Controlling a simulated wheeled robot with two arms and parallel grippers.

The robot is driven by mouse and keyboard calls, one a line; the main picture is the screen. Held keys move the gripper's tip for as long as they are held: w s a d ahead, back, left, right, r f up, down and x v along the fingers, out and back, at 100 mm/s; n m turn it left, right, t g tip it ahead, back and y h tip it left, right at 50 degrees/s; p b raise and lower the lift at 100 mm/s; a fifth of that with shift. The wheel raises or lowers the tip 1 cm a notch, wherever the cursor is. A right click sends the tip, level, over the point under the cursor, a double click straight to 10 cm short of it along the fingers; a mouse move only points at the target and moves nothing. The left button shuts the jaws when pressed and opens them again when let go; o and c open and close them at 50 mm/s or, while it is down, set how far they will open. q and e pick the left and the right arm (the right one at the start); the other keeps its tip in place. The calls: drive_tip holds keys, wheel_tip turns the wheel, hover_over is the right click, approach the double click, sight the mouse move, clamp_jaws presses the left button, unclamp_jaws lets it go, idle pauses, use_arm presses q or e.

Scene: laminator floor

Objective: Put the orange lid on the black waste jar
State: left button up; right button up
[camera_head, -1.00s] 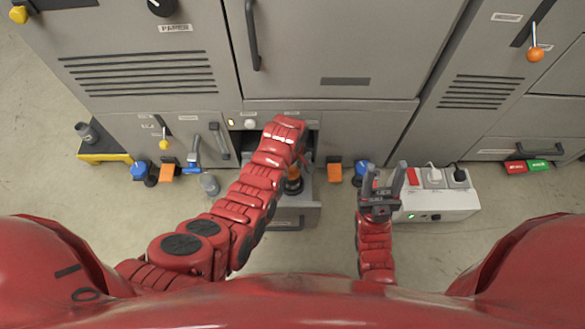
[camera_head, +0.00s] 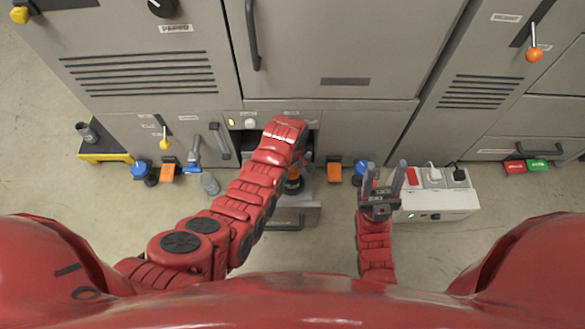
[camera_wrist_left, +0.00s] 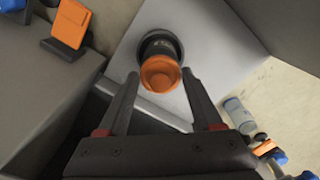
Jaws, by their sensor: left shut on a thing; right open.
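The black waste jar (camera_head: 293,187) stands on a grey pull-out shelf (camera_head: 312,215) at the front of the machine. The jar also shows in the left wrist view (camera_wrist_left: 157,45). The orange lid (camera_wrist_left: 160,74) is between the fingertips of my left gripper (camera_wrist_left: 160,80), which is shut on it. The lid overlaps the jar in that view; whether it touches the jar's rim cannot be told. In the head view my left forearm hides most of that gripper. My right gripper (camera_head: 384,173) is open and empty, right of the shelf.
A white power box (camera_head: 435,203) with plugs stands beside my right gripper. Orange (camera_head: 334,172) and blue parts line the machine's foot. A clear bottle (camera_head: 210,184) stands left of my left forearm. A yellow-edged stand (camera_head: 105,157) is at far left.

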use_arm(q)
drive_tip(key=o, duration=1.4)
drive_tip(key=shift+r+p, duration=2.85)
drive_tip(key=shift+r, duration=0.65)
clamp_jaws()
